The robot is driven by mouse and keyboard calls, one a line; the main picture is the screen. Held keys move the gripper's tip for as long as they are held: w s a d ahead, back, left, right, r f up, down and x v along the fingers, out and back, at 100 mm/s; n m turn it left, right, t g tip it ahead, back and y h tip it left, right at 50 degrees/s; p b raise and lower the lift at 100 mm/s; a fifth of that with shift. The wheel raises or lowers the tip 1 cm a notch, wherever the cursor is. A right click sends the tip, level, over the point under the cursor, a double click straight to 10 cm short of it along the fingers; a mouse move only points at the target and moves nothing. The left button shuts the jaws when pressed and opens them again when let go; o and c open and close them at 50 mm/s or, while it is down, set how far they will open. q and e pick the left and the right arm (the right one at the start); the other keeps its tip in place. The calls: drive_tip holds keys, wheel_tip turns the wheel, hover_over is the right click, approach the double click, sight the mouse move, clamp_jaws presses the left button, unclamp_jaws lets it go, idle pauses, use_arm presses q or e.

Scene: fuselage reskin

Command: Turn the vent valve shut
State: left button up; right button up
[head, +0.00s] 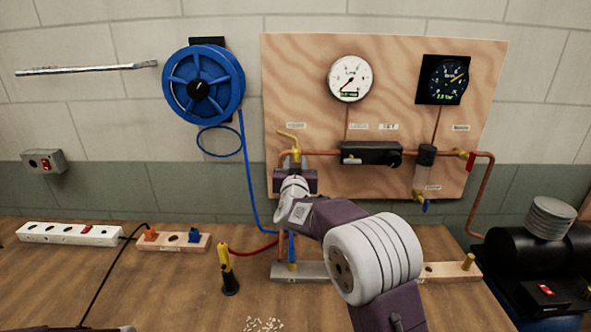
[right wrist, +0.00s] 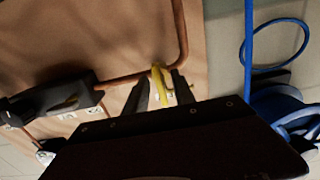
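A brass valve (head: 296,155) with a yellow lever (head: 289,136) sits at the left end of the copper pipe on the wooden panel. The label above it is too small to read, so I cannot confirm it is the vent valve. My right gripper (head: 295,166) is just below and in front of it. In the right wrist view the fingers of my right gripper (right wrist: 160,86) stand apart, one on each side of the yellow lever (right wrist: 157,78). I cannot tell whether either finger touches it.
The wooden panel (head: 390,60) carries two gauges, a black regulator (head: 371,153), a clear filter (head: 424,168) and a red-handled valve (head: 471,161). A blue hose reel (head: 203,84) hangs at left. A yellow-black tool (head: 227,270) stands on the bench. A black compressor (head: 530,262) is at right.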

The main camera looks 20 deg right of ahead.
drive_tip(key=b+v, duration=0.1)
drive_tip(key=v, duration=0.7)
drive_tip(key=shift+s, duration=0.1)
